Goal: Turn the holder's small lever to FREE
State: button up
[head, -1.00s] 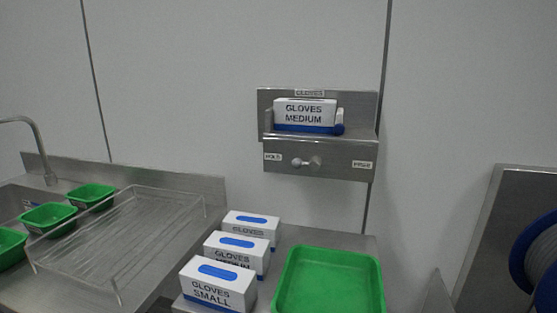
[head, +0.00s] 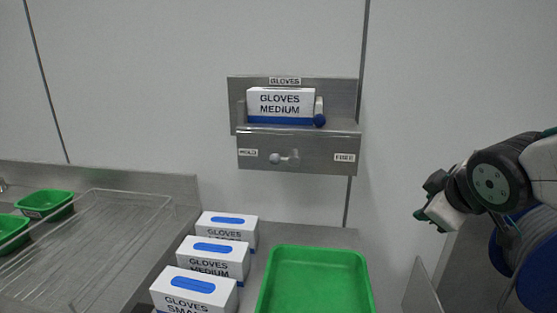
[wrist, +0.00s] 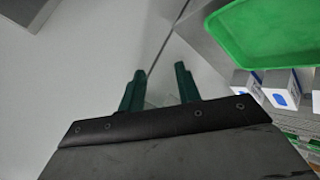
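The steel glove holder (head: 310,164) is on the wall in the head view. Its small lever (head: 284,158) is on the front plate, with its pale round knob on the left, pointing toward the HOLD label (head: 248,153). The FREE label (head: 344,157) is at the plate's right end. A white GLOVES MEDIUM box (head: 281,103) sits in the holder, with a blue-knobbed part (head: 320,120) at its right. My gripper (head: 428,207) is right of and below the holder, well apart from it. In the wrist view its two green fingers (wrist: 158,82) are apart with nothing between them.
Several glove boxes (head: 219,263) stand on the counter below, left of a green tray (head: 314,251). A blue reel (head: 535,262) is at the right. The wall before the holder is clear.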

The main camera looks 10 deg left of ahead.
jog(key=w+a+r+n+t+y, duration=0.2)
jog(key=w+a+n+y, duration=0.35)
jog(key=a, duration=0.65)
jog(key=n+y, duration=0.6)
jog(key=n, duration=0.3)
send_near(283, 161)
jog(key=x, duration=0.4)
jog(key=shift+g, duration=0.3)
jog(key=x, duration=0.5)
jog(key=shift+w+a+r, duration=0.15)
jog(key=shift+w+a, duration=0.05)
jog(key=shift+w, duration=0.05)
jog(key=shift+w+a, duration=0.4)
jog(key=shift+a, duration=0.05)
jog(key=c, duration=0.7)
